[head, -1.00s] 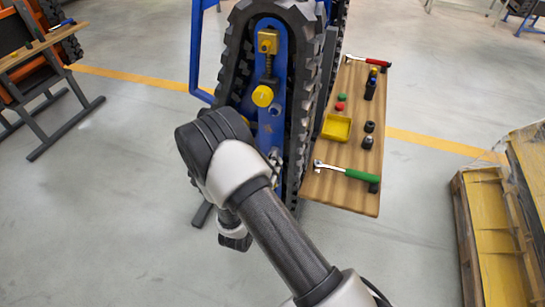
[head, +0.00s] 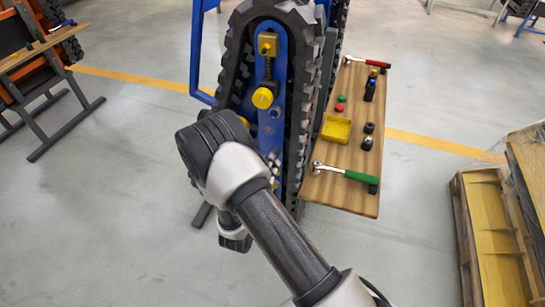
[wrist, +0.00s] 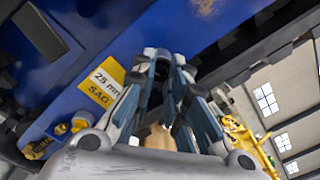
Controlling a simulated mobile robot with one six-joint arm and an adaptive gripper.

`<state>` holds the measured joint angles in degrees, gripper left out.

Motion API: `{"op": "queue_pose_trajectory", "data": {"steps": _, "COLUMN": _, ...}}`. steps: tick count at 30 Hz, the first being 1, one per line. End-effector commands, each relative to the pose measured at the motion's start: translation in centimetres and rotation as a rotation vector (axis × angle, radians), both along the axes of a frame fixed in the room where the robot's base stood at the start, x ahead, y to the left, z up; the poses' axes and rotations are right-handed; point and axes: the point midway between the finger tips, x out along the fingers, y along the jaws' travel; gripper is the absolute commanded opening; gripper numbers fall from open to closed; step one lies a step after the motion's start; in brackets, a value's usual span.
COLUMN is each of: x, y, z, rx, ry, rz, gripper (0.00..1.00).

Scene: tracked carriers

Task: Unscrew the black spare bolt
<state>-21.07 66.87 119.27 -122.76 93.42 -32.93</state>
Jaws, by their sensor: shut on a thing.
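The blue carrier plate (head: 271,130) stands upright inside a black rubber track (head: 238,60). In the wrist view, my gripper (wrist: 163,62) points at the underside of blue structure, beside a yellow "25 mm SAG" label (wrist: 104,82). Its fingers are closed in on a small dark thing at their tips. This seems to be the black spare bolt, but the fingers hide most of it, so its thread and seat cannot be seen. A tan, brass-like part (wrist: 158,138) shows between the finger bases.
A wooden side table (head: 345,200) at the right carries a green-handled ratchet (head: 350,175), a red-handled ratchet (head: 368,62), a yellow tray (head: 336,129) and dark sockets (head: 368,135). A yellow knob (head: 262,98) sits on the plate. A pallet (head: 490,235) stands at the far right.

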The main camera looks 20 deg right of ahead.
Motion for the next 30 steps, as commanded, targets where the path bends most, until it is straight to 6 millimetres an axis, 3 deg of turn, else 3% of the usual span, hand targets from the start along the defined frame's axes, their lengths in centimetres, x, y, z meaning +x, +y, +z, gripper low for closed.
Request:
{"op": "queue_pose_trajectory", "data": {"steps": 12, "x": -0.02, "y": 0.01, "z": 0.18, "rx": -0.519, "ry": 0.378, "rz": 0.000, "gripper": 0.00}}
{"op": "queue_pose_trajectory", "data": {"steps": 25, "x": 0.00, "y": 0.02, "z": 0.05, "rx": -0.592, "ry": 0.431, "rz": -0.001, "gripper": 0.00}}
{"op": "queue_pose_trajectory", "data": {"steps": 30, "x": -0.01, "y": 0.02, "z": 0.21, "rx": -0.773, "ry": 0.563, "rz": 0.000, "gripper": 0.00}}
